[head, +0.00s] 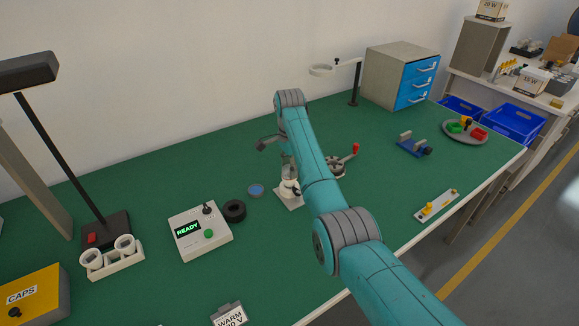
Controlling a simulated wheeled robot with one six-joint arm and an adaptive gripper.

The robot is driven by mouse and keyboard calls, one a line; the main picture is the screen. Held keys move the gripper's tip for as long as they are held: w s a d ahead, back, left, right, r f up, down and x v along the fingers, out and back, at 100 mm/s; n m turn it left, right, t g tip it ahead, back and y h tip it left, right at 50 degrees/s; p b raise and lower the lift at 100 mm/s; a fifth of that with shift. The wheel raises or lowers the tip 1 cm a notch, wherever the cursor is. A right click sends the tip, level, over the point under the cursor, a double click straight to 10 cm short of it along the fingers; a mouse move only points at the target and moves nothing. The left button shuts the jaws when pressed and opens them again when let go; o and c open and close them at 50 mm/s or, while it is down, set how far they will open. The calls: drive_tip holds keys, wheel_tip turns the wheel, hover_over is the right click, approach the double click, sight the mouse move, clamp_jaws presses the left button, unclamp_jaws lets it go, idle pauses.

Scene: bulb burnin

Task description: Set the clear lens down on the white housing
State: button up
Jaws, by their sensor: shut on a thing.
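My gripper (291,187) is small in the head view and partly covered by my own teal arm. It points down beside the arm, over the white housing (287,203), which stands on the green bench near the middle. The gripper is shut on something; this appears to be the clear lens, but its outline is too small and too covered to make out. I cannot tell whether the lens touches the housing.
A blue disc (256,190), a black ring (234,211) and a READY tester box (200,231) stand left of the housing. A device with a red-knobbed lever (341,165) is behind my arm to the right. A white holder with cups (112,258) is far left.

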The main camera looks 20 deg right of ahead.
drive_tip(key=o, duration=0.8)
drive_tip(key=shift+o, duration=0.2)
drive_tip(key=shift+r, duration=3.75)
